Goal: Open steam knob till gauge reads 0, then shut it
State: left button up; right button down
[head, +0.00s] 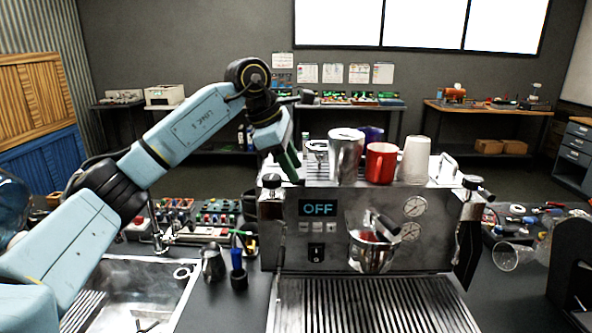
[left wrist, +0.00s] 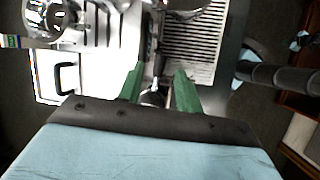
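The silver espresso machine (head: 340,240) stands in the middle, its display reading OFF. Two round gauges, an upper one (head: 413,207) and a lower one (head: 410,232), are on its front right; their needles are too small to read. A black-topped knob (head: 271,181) is at its upper left corner and another (head: 471,182) at its upper right. My left gripper (head: 292,172) points down beside the left knob. In the left wrist view its green fingers (left wrist: 158,88) are apart, with a small shiny dark part (left wrist: 152,98) between them; I cannot tell whether they touch it. My right gripper is out of view.
A steel cup (head: 346,155), a red mug (head: 380,163) and white cups (head: 415,160) stand on the machine top, right of my gripper. A sink (head: 125,285) lies left; a small jug (head: 212,263) stands between.

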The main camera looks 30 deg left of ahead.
pick_arm(q)
jog(key=shift+x, duration=1.2)
grip_shut()
